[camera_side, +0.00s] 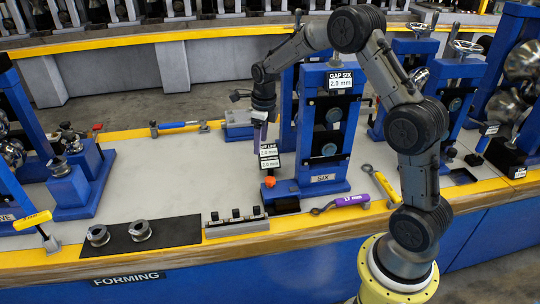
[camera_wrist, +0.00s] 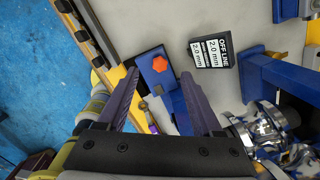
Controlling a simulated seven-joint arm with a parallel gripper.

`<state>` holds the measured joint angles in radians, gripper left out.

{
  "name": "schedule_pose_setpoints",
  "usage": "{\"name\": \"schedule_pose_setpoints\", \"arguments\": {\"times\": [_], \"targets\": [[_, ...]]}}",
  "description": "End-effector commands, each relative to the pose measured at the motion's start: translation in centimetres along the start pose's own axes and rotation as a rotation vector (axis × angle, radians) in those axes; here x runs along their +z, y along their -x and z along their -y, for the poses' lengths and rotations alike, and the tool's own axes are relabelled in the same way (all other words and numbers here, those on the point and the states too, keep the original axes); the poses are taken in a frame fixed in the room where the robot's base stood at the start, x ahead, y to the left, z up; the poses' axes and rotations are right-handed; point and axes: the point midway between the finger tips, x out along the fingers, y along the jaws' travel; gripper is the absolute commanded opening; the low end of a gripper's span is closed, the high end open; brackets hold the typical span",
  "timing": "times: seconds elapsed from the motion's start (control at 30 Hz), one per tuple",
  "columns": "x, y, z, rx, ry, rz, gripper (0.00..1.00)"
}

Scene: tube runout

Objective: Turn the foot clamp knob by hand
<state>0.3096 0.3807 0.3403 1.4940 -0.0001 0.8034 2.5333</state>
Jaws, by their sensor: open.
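The orange foot clamp knob (camera_side: 270,181) sits low at the front left foot of the blue stand labelled SIX (camera_side: 322,178). In the wrist view the knob (camera_wrist: 160,63) is a six-sided orange head on a blue block (camera_wrist: 154,78). My gripper (camera_side: 258,142) points down, above the knob and slightly left of it in the side view, clear of it. In the wrist view my gripper (camera_wrist: 160,74) is open, with one dark finger on each side of the knob and nothing held.
A small readout sign (camera_wrist: 212,52) reading 2.0 mm stands close beside the knob. A purple-handled wrench (camera_side: 342,202) and a yellow-handled one (camera_side: 382,186) lie to the right. A rack (camera_side: 236,224) and black mat (camera_side: 165,236) lie left.

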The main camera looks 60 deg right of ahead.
Motion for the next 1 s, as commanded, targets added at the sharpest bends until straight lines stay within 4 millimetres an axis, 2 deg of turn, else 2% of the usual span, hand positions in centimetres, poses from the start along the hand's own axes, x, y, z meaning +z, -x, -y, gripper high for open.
{"name": "schedule_pose_setpoints", "arguments": {"times": [0.03, 0.1, 0.2, 0.47, 1.0], "targets": [[-0.7, -2.3, 0.5, 0.022, -0.017, -0.034, 0.67], [-1.6, -4.3, 0.8, 0.043, -0.031, -0.067, 0.67], [-2.7, -6.0, 0.9, 0.064, -0.045, -0.097, 0.67], [-3.2, -7.4, 1.0, 0.07, -0.053, -0.105, 0.67], [-3.8, -13.1, 0.6, 0.069, -0.052, -0.105, 0.67]]}}
